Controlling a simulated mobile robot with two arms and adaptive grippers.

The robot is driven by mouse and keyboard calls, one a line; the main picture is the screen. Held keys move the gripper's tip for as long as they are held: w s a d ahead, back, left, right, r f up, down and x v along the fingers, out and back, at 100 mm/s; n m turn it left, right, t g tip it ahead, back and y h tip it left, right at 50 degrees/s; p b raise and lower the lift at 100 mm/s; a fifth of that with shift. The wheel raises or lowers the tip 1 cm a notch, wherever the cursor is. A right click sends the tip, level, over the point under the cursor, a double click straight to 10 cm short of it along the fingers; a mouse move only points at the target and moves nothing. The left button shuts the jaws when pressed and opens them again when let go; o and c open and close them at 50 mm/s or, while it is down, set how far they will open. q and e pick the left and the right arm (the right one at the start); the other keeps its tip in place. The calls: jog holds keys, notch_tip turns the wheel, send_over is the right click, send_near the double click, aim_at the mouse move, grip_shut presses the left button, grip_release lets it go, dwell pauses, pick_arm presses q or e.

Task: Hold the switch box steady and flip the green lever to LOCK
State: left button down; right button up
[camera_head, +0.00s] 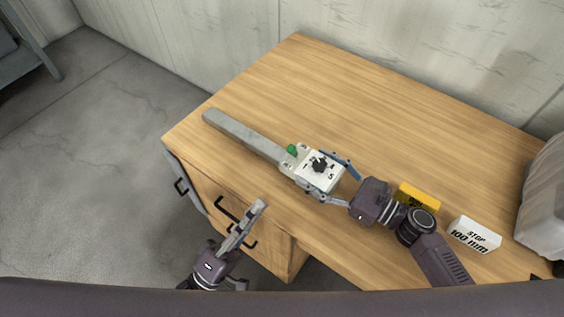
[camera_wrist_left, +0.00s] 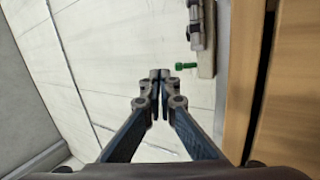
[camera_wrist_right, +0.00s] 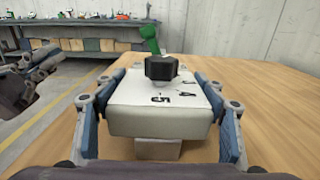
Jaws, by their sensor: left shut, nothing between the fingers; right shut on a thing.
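The switch box (camera_head: 318,172) is a pale box with a black knob (camera_head: 319,163) and printed numbers on top, lying on the wooden desk. My right gripper (camera_head: 336,178) is shut on it, its fingers on two opposite sides; the right wrist view shows the box (camera_wrist_right: 160,118) between the fingers. The green lever (camera_head: 292,149) stands up at the box's far left end; it also shows in the right wrist view (camera_wrist_right: 149,36) and the left wrist view (camera_wrist_left: 186,66). My left gripper (camera_head: 260,205) is shut and empty off the desk's front edge, apart from the lever. No LOCK mark is readable.
A long grey bar (camera_head: 240,135) runs from the box to the desk's left corner. A yellow block (camera_head: 417,197) and a white block marked STOP 100 mm (camera_head: 474,234) lie to the right. Drawer handles (camera_head: 236,218) are near my left gripper. The desk's back is clear.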

aim_at(293, 152)
pick_arm(q)
jog(key=a+f+n+y, duration=0.2)
jog(key=f, duration=0.1)
jog(key=shift+f+n+t+y, duration=0.1)
jog(key=shift+n+t+y, duration=0.2)
jog(key=shift+t, duration=0.1)
jog(key=x, duration=1.4)
